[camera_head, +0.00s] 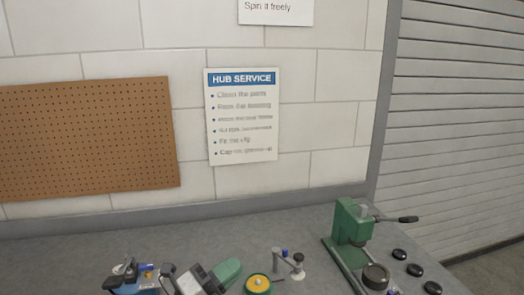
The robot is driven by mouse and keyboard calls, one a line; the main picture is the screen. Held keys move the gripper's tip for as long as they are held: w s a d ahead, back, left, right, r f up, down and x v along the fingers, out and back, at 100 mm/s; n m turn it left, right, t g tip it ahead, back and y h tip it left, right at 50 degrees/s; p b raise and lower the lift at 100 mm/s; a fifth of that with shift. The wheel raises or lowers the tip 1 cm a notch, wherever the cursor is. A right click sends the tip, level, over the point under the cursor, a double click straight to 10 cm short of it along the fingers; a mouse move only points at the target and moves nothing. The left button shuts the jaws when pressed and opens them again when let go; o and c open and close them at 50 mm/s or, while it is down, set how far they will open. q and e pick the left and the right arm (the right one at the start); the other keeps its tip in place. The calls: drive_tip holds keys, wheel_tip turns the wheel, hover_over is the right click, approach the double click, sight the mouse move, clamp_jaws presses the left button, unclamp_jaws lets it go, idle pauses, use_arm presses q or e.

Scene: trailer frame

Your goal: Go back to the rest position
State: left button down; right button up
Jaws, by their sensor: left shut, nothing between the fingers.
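My left gripper is low in the head view, among the dark and grey parts at the bottom edge left of centre. It is small there and hard to tell apart from the bench items, so I cannot place its fingertips exactly. It is shut, and I see nothing held. My right gripper is not in view.
A green press (346,222) stands on the grey bench (100,244), with several black discs (414,270) to its right. A small metal stand (297,262) and a green-rimmed yellow round part (257,284) sit nearer the middle. Pegboard (90,138) and HUB SERVICE sign (242,115) hang behind.

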use_arm(q)
drive_tip(key=s+a+f+n+t+y, duration=0.1)
drive_tip(key=s+a+f+n+y, duration=0.2)
drive_tip(key=a+f+n+y, duration=0.45)
drive_tip(key=s+a+f+n+t+y, duration=0.15)
drive_tip(key=a+f+n+y, duration=0.25)
drive_tip(key=n+y, duration=0.7)
drive_tip(key=s+a+f+n+g+h, duration=0.1)
drive_tip(key=s+f+n+g, duration=0.1)
drive_tip(key=s+f+g, duration=0.35)
drive_tip(key=s+a+f+n+g, duration=0.1)
drive_tip(key=s+f+n+g, duration=0.2)
drive_tip(key=s, duration=0.6)
drive_tip(key=s+a+f+n+g+h, duration=0.1)
drive_tip(key=s+f+n+g, duration=0.1)
drive_tip(key=s+f+g, duration=0.35)
wheel_tip(320, 180, down, 22)
drive_tip(key=s, duration=0.2)
drive_tip(key=s+a+f+g, duration=0.1)
drive_tip(key=s+a+f, duration=0.2)
drive_tip(key=s+f, duration=1.4)
drive_tip(key=shift+f, duration=0.2)
